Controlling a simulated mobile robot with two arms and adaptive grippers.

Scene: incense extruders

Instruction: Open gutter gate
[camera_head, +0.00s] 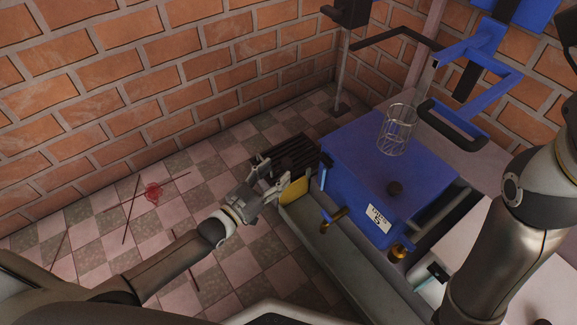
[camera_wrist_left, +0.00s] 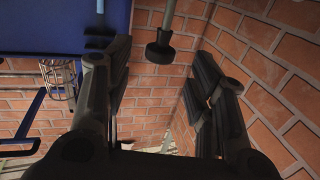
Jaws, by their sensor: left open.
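A grey gutter (camera_head: 322,245) runs along the front of the blue machine (camera_head: 350,165). A yellow plate (camera_head: 295,188), which looks like the gutter gate, stands at the gutter's far end. My left gripper (camera_head: 275,182) is open and empty beside the yellow plate, on its left. I cannot tell whether a finger touches the plate. In the left wrist view, the two dark fingers (camera_wrist_left: 160,95) stand wide apart with nothing between them, and the yellow plate does not show. My right arm is at the right of the head view; its gripper is out of view.
A dark slotted grate (camera_head: 290,153) lies just behind my left gripper. A brass valve (camera_head: 333,218) sticks out over the gutter. Thin sticks and a red coil (camera_head: 152,193) lie on the checkered floor.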

